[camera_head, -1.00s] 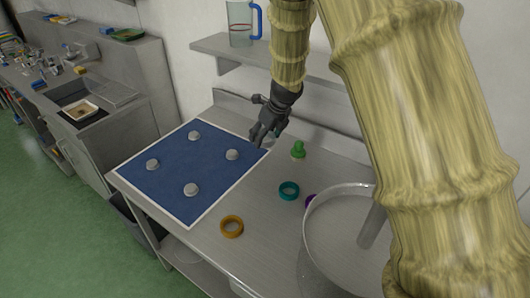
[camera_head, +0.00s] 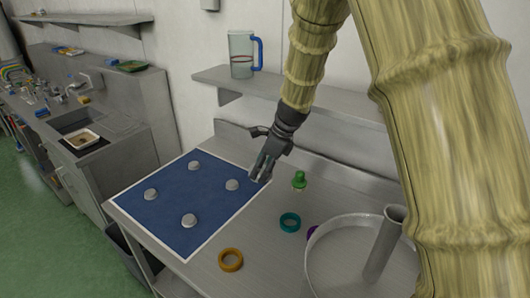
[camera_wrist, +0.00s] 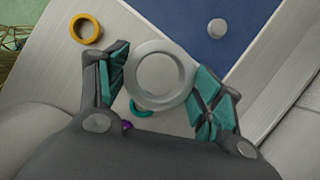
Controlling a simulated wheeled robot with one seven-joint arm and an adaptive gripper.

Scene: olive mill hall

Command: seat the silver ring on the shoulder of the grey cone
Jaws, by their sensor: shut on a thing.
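My gripper (camera_wrist: 162,78) is shut on the silver ring (camera_wrist: 187,75), which sits between the teal-padded fingers in the wrist view. In the head view my gripper (camera_head: 260,172) is over the right edge of the blue mat; the ring is too small there to make out clearly. Several similar grey rounded pieces stand on the mat, at the back (camera_head: 194,165), left (camera_head: 151,194), right (camera_head: 232,184) and front (camera_head: 189,220). I cannot tell which is the grey cone. One grey piece (camera_wrist: 216,28) shows beyond the ring in the wrist view, apart from it.
The blue mat (camera_head: 180,192) has a white border. To its right on the steel table are a green piece (camera_head: 299,180), a teal ring (camera_head: 290,222), an orange ring (camera_head: 230,260) and a large round pan (camera_head: 310,262). A shelf (camera_head: 290,92) with a jug (camera_head: 241,56) hangs behind.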

